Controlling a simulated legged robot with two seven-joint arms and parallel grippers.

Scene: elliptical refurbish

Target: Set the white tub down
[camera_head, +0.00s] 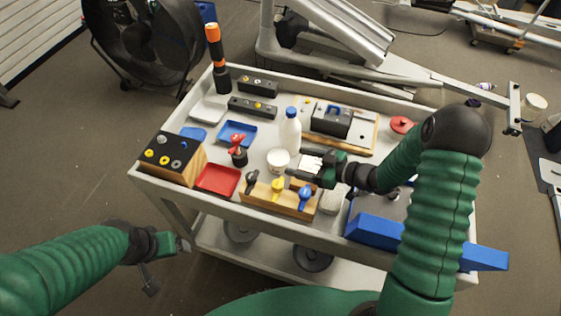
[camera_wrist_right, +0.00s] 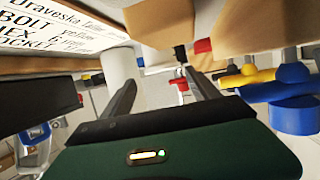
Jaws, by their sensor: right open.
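The white tub (camera_head: 278,161) stands upright on the cart top, in front of the white bottle with a blue cap (camera_head: 290,130). My right gripper (camera_head: 294,167) is just right of the tub, its fingers pointing left toward it. In the right wrist view the gripper (camera_wrist_right: 160,76) has its two fingers apart with nothing held between them. Whether that finger touches the tub I cannot tell. My left gripper (camera_head: 184,244) hangs off the cart at lower left; its jaws are too small to read.
A wooden block with black, yellow and blue knobs (camera_head: 268,198) stands close in front of my right gripper. A red tray (camera_head: 217,180) and a blue tray (camera_head: 237,133) lie to the left. The wooden board with a black box (camera_head: 365,134) is behind. The cart is crowded.

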